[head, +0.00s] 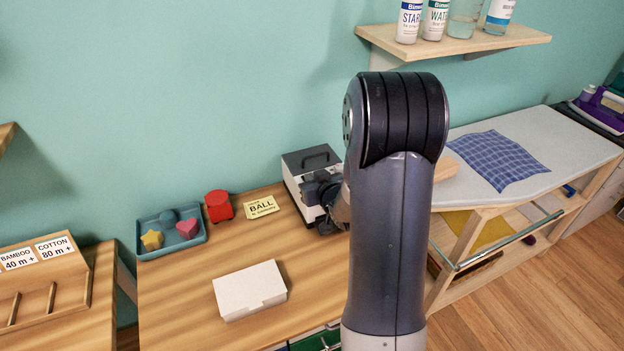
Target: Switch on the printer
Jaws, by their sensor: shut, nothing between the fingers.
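The printer (296,163) is a small box with a dark grey top, a dark handle and white sides. It stands at the back right of the wooden table, near the wall. My gripper (325,218) is shut and empty, low in front of the printer's right part. It overlaps the printer's front in this view, and I cannot tell whether it touches. My arm and wrist hide the printer's right side and much of its front. No switch or lit lamp can be made out.
On the table (190,300) are a white box (249,290), a yellow card (261,207), a red object (218,206) and a blue tray (146,252) with small shapes. An ironing surface (550,150) stands right, a shelf with bottles (480,43) above. The table's front left is clear.

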